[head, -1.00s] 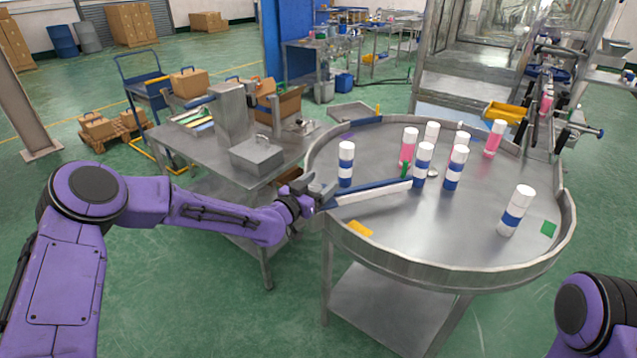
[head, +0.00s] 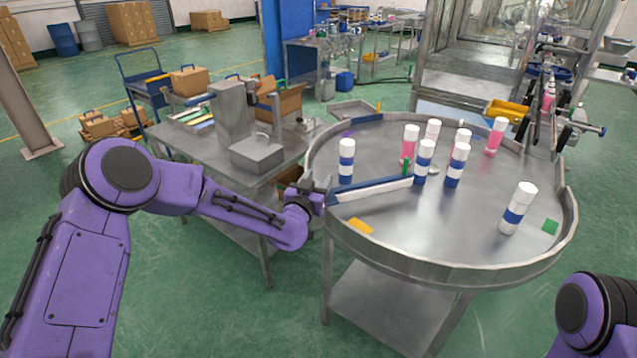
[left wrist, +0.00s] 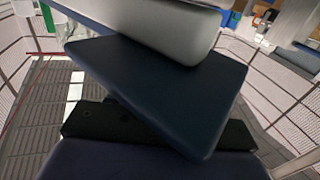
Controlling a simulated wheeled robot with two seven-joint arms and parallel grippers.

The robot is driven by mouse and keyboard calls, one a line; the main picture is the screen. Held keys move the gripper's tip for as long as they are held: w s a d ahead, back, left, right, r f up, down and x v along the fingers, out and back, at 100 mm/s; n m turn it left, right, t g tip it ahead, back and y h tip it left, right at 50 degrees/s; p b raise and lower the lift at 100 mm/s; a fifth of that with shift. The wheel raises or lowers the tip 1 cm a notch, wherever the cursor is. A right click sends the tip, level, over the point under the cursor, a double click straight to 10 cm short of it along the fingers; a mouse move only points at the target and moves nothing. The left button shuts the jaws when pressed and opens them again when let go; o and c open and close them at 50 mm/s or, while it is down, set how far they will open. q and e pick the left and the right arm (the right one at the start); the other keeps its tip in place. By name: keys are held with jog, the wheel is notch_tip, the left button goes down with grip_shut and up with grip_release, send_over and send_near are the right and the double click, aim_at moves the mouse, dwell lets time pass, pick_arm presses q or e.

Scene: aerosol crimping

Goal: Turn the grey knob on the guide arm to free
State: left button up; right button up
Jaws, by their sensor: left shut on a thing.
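The guide arm (head: 372,189) is a blue and white bar reaching over the round steel table (head: 440,235) from its left rim. My left gripper (head: 319,196) is at the bar's rim end, shut on what appears to be the grey knob. The knob is mostly hidden by the gripper in the head view. The left wrist view shows a dark blue slab (left wrist: 165,85) close up and a rounded grey part (left wrist: 165,32) above it; I cannot tell for sure which part that is. My right gripper is out of view.
Several white-capped bottles with blue or pink bodies stand on the round table, one (head: 346,161) behind the bar and one (head: 518,208) at the right. A steel side table (head: 190,158) with a grey box (head: 257,153) stands left of the gripper.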

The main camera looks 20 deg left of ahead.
pick_arm(q)
jog(key=shift+a+n+g+y, duration=0.15)
jog(key=shift+n+y, duration=0.75)
jog(key=shift+y, duration=0.5)
jog(key=shift+a+n+g+y, duration=0.15)
jog(key=shift+n+y, duration=0.75)
jog(key=shift+y, duration=0.5)
jog(key=o, duration=1)
jog(key=shift+c, duration=0.2)
jog(key=b+v, duration=0.3)
jog(key=v, duration=0.7)
jog(key=shift+s+d+b, duration=0.2)
jog(key=shift+b, duration=0.2)
